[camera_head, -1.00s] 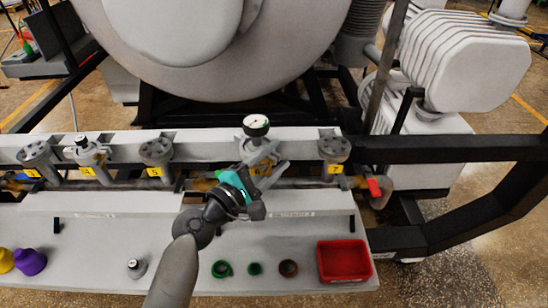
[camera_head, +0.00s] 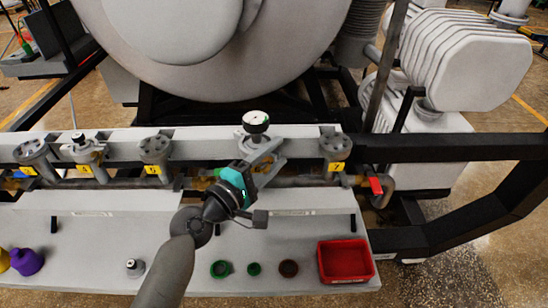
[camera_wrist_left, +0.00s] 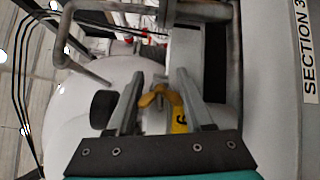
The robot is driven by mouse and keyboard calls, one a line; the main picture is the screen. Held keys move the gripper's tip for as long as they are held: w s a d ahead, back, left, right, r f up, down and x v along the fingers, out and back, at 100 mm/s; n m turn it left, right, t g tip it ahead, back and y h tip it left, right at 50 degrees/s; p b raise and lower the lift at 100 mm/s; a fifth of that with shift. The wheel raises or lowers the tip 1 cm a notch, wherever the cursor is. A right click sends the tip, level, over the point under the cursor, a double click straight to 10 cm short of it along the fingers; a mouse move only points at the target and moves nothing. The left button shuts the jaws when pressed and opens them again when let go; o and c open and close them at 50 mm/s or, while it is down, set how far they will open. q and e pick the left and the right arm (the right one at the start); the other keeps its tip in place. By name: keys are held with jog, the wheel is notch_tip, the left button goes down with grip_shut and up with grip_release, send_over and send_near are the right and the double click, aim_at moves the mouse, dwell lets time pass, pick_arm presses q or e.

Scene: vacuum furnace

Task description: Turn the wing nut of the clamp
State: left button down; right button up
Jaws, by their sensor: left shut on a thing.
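In the left wrist view, the brass-coloured wing nut (camera_wrist_left: 160,96) lies between the two fingers of my left gripper (camera_wrist_left: 160,80), in front of a yellow label (camera_wrist_left: 180,121) and a pale rounded body. In the head view, my left gripper (camera_head: 268,157) reaches up to the port under the round gauge (camera_head: 256,122) on the manifold. It is shut on the wing nut. The clamp and the nut are mostly hidden there by the fingers and the teal-banded wrist. My right gripper is not in view.
Other numbered ports line the manifold, and a red valve handle (camera_head: 376,186) is to the right. The furnace body stands behind.

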pick_arm(q)
jog(key=shift+m, duration=1.2)
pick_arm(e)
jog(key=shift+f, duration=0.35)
pick_arm(q)
jog(key=shift+c, duration=1.4)
grip_release()
jog(key=shift+s+a, duration=0.1)
jog(key=b+v, duration=0.3)
jog(key=v, duration=1.2)
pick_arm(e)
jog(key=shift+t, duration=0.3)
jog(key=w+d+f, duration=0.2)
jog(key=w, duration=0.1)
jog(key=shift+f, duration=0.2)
